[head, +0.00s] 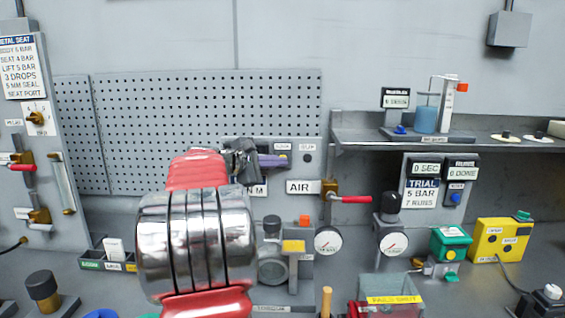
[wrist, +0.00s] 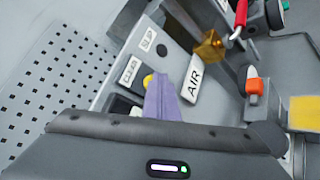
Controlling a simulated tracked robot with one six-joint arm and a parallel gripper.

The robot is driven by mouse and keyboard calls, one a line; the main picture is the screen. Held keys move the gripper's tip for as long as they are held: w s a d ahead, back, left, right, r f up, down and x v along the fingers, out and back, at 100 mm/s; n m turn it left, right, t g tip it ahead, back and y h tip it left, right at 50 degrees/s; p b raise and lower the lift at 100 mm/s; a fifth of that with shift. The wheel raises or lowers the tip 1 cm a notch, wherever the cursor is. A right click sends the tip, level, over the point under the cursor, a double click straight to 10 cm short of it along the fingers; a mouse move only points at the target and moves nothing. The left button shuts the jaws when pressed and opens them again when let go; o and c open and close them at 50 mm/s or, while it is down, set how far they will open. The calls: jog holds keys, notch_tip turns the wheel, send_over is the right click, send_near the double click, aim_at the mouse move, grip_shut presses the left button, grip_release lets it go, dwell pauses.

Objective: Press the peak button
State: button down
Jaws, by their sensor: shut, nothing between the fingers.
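My gripper (head: 272,161) is shut and empty, its purple fingers in front of the grey panel (head: 313,170) with the AIR label. In the wrist view the purple fingers (wrist: 163,98) overlap the panel, and a small yellow button (wrist: 148,80) shows just beside their tips. A white label (wrist: 130,70) sits next to this button; its print is too small to read surely, so I cannot confirm it is the peak button. In the head view my gripper and arm hide the button. I cannot tell whether the fingertips touch it.
A red-handled valve (head: 350,199) is right of the AIR label (head: 303,187). Two gauges (head: 328,240) (head: 392,241) stand lower right. A yellow box (head: 500,240) and a green box (head: 450,243) sit at the right. A pegboard (head: 200,120) is behind; a shelf (head: 450,143) juts out at right.

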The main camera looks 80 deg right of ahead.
jog(key=shift+a, duration=0.15)
jog(key=shift+s+a, duration=0.2)
jog(key=shift+a, duration=0.6)
jog(key=shift+a, duration=0.15)
jog(key=a, duration=0.2)
jog(key=s+a, duration=0.1)
jog(key=a, duration=0.1)
jog(key=shift+a, duration=0.35)
dwell(1.1)
